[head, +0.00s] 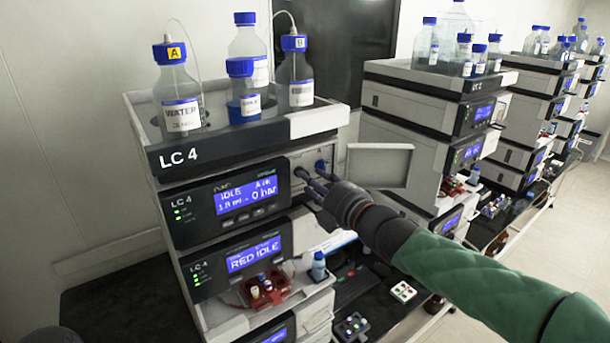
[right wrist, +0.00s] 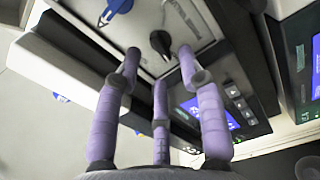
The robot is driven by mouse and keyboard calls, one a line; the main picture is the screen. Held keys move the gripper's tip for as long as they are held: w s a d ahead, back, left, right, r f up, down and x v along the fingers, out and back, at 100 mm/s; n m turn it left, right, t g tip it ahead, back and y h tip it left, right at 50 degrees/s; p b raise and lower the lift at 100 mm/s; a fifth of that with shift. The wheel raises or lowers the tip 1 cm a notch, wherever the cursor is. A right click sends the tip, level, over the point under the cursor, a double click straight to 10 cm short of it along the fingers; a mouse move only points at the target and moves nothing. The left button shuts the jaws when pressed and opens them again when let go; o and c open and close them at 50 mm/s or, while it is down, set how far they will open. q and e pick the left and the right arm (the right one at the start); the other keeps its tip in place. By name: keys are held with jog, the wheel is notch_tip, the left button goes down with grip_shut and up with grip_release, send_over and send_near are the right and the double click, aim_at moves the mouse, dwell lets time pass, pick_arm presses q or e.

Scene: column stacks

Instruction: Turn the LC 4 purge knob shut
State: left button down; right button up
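The LC 4 stack (head: 225,150) stands at the left centre of the head view, its pump display reading IDLE and 0 bar. The pump's right compartment is open, with its door (head: 380,166) swung out to the right. Inside, the right wrist view shows a black knob (right wrist: 160,43) and a blue knob (right wrist: 116,8); which is the purge knob I cannot read. The blue knob also shows in the head view (head: 321,166). My right gripper (right wrist: 159,62) has its fingers spread just before the black knob, contact unclear.
Solvent bottles (head: 180,108) with tubing stand in the tray on top of LC 4. A red tray with vials (head: 264,290) juts out lower down. Other stacks (head: 430,120) stand to the right. The aisle floor (head: 550,270) is clear.

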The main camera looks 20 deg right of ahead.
jog(key=shift+x, duration=1.8)
grip_shut()
